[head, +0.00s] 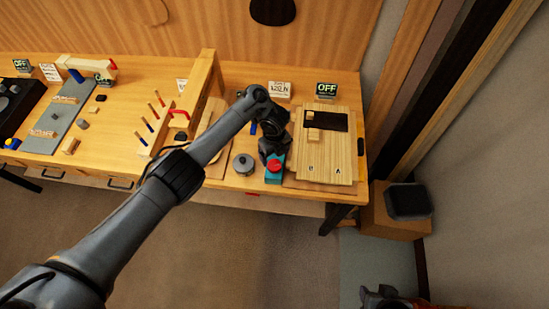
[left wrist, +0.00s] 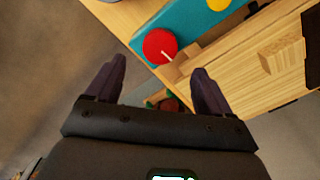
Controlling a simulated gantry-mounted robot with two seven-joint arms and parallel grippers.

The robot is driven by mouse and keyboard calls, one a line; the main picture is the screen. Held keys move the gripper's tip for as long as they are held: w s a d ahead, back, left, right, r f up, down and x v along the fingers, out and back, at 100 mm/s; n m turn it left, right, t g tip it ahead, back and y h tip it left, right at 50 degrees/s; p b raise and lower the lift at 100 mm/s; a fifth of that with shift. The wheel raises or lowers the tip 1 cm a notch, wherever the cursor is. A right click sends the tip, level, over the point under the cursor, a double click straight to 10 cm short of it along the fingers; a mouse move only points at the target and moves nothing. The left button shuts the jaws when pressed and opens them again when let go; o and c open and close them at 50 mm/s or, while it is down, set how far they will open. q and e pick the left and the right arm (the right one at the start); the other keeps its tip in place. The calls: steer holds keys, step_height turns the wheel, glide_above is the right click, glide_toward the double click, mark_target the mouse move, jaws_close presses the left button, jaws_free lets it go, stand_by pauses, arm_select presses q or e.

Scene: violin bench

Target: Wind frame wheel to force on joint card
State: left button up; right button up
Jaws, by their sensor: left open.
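A red wheel (head: 275,165) sits on a teal block (head: 274,179) near the bench's front edge. In the left wrist view the red wheel (left wrist: 160,46) has a pale pointer line, and the teal block (left wrist: 185,20) runs up to a yellow round part. My left gripper (head: 273,154) is just behind and above the wheel in the head view. In the left wrist view its fingers (left wrist: 157,84) are spread and empty, with the wheel beyond the fingertips, apart from them. A white card (head: 279,90) with print too small to read surely stands at the back.
A wooden board (head: 322,165) marked with letters lies right of the teal block. A grey round pot (head: 243,164) stands to its left. An OFF display (head: 326,90) stands behind the board. A wooden divider (head: 207,75) and pegs (head: 150,125) are further left.

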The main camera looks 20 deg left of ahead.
arm_select(q)
steer(key=shift+r+p, duration=1.3)
steer(key=shift+r, duration=0.65)
steer(key=shift+s, duration=0.1)
